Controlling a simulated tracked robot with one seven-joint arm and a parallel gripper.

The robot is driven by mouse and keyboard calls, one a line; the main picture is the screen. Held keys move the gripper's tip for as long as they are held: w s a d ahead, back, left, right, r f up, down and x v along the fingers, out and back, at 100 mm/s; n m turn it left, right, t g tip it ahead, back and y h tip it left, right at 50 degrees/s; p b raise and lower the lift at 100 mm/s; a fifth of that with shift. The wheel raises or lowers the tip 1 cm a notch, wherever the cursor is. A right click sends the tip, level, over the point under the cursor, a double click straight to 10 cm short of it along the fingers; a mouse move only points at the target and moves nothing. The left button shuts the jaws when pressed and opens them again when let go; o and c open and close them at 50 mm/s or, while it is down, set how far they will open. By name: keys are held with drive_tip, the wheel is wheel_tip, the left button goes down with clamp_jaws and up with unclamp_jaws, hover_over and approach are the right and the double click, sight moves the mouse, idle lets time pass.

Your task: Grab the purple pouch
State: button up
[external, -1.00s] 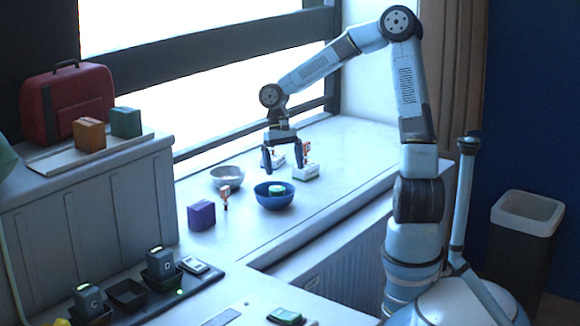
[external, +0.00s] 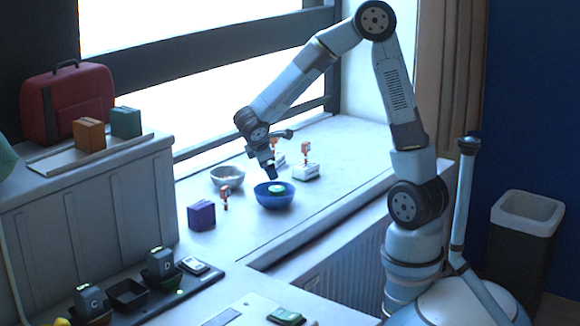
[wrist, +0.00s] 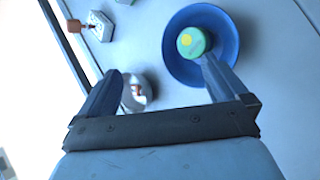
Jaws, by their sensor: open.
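The purple pouch (external: 201,215) is a small dark purple block. It sits upright on the white window ledge in the external view, left of the blue bowl. It does not show in the wrist view. My gripper (external: 272,157) is open and empty above and behind the blue bowl (external: 275,201), to the right of the pouch and higher than it. In the wrist view my gripper (wrist: 163,70) has its fingers spread. The right finger overlaps the blue bowl (wrist: 232,40), which holds a green-topped round item (wrist: 192,42).
A pale bowl (external: 227,176) and a small orange-headed item (external: 225,192) stand near the pouch. White blocks with orange tops, one of them (external: 306,170) at the right, stand behind the blue bowl. The ledge in front of the pouch and right of the bowls is clear.

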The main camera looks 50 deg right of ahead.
drive_tip(key=s+a+r+n+t+y, duration=0.2)
drive_tip(key=a+r+n+t+y, duration=0.2)
drive_tip(key=a+r+n+t, duration=0.6)
drive_tip(key=s+a+r+n+t+y, duration=0.3)
drive_tip(key=a+r+n+t+y, duration=0.15)
drive_tip(key=a+r+n, duration=0.95)
drive_tip(key=n, duration=0.2)
approach(207, 214)
drive_tip(key=shift+w+a+f+t+h, duration=0.2)
drive_tip(key=shift+w+t+h, duration=0.05)
drive_tip(key=shift+w, duration=0.1)
drive_tip(key=w, duration=0.8)
drive_tip(key=shift+w, duration=0.15)
drive_tip(key=shift+w+r, duration=0.1)
drive_tip(key=shift+w, duration=2.65)
drive_tip(key=c, duration=0.9)
